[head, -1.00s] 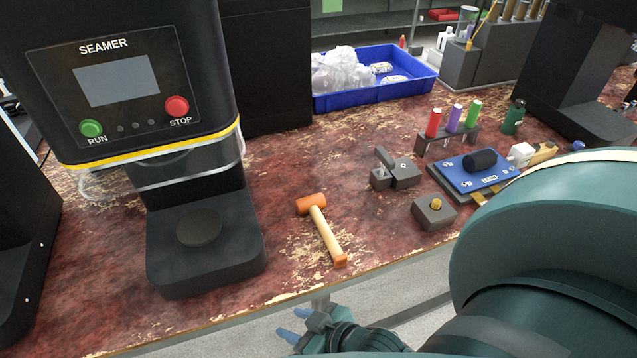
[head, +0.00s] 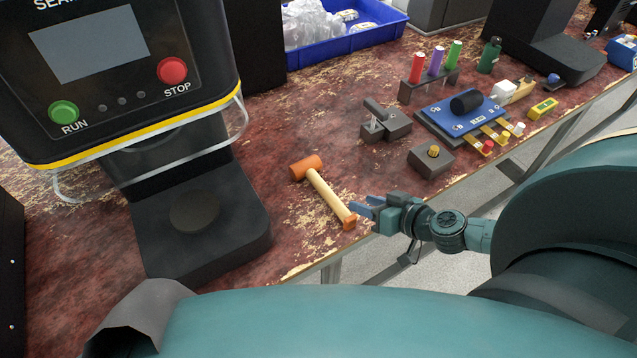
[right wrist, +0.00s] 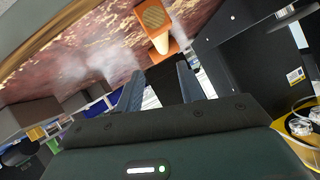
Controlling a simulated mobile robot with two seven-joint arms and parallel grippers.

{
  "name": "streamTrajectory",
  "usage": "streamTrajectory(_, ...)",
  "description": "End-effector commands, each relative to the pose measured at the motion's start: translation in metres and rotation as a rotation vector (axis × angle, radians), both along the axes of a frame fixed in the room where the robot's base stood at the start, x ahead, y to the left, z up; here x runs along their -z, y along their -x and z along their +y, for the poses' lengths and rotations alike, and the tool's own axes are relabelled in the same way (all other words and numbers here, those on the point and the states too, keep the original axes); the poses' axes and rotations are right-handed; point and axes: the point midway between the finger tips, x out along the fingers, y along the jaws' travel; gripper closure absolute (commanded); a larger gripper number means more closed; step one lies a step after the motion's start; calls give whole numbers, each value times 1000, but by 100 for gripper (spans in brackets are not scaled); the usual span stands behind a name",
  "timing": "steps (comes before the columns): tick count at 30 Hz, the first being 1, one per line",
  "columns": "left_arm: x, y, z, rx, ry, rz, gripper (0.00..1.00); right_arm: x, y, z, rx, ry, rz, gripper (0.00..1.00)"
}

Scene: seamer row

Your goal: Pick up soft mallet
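The soft mallet (head: 324,193) lies on the worn red bench top, with an orange head (head: 306,167) at the far end and a pale wooden handle whose orange end points at the front edge. My right gripper (head: 362,207) is just right of the handle end, by the bench edge. In the right wrist view the mallet's handle end (right wrist: 155,19) stands ahead of the two blue fingers (right wrist: 160,88), which are apart with nothing between them. My left gripper is not in view; a teal arm part of mine crosses the bottom of the head view.
The seamer (head: 130,90), with its black base (head: 200,240), stands left of the mallet. A grey block with a yellow knob (head: 431,161), a clamp-like block (head: 386,124) and a blue fixture plate (head: 463,116) lie to the right. A blue bin (head: 345,45) stands behind.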

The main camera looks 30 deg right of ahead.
Motion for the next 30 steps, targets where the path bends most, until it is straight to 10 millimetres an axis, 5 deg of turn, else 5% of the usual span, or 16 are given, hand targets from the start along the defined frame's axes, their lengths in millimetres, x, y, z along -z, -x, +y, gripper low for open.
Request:
streamTrajectory(12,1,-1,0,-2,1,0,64,29,-55,19,2,-6,-2,62)
streamTrajectory(30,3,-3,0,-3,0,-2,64,56,-107,37,-1,-5,1,62)
